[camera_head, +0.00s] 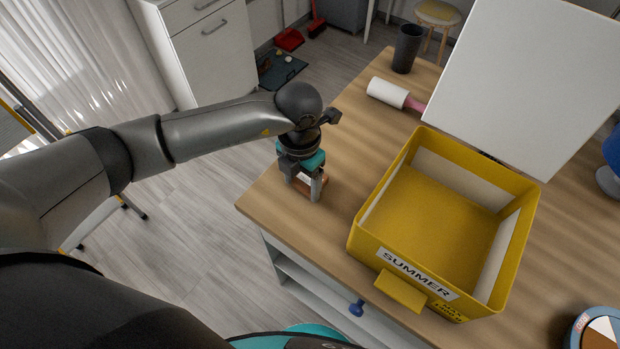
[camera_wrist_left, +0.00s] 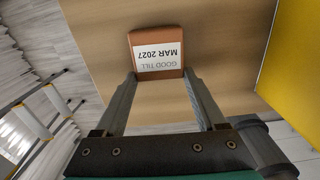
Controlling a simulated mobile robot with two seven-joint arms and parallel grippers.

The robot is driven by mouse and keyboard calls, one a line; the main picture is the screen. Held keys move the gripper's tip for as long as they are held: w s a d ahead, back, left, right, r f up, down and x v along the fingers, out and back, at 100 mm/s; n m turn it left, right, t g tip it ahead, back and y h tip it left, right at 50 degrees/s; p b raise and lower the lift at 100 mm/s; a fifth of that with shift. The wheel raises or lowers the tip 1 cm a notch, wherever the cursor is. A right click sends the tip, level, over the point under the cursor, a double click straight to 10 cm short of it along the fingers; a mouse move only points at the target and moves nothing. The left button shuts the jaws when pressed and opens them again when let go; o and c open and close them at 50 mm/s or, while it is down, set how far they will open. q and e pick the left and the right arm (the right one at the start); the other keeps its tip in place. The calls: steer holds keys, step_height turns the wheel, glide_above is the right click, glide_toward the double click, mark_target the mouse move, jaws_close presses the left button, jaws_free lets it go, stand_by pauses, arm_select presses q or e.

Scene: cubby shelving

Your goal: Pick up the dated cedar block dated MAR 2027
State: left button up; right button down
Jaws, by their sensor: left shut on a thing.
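The cedar block (camera_wrist_left: 156,53) is reddish brown with a white label reading "GOOD TILL MAR 2027", upside down in the left wrist view. In the head view the block (camera_head: 303,188) shows low between the fingers of my left gripper (camera_head: 304,192), near the left edge of the wooden table top. My left gripper is shut on the block, with the finger ends (camera_wrist_left: 160,78) at its sides. I cannot tell whether the block touches the table. My right gripper is not in view.
A yellow bin (camera_head: 377,250) labelled SUMMER stands open and empty right of my left gripper. A lint roller (camera_head: 388,92), a dark cup (camera_head: 407,48) and a white panel (camera_head: 530,85) are behind. A round dial (camera_head: 597,330) is at front right.

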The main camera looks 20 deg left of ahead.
arm_select(q)
steer(key=c, duration=0.7)
steer(key=shift+r, duration=0.1)
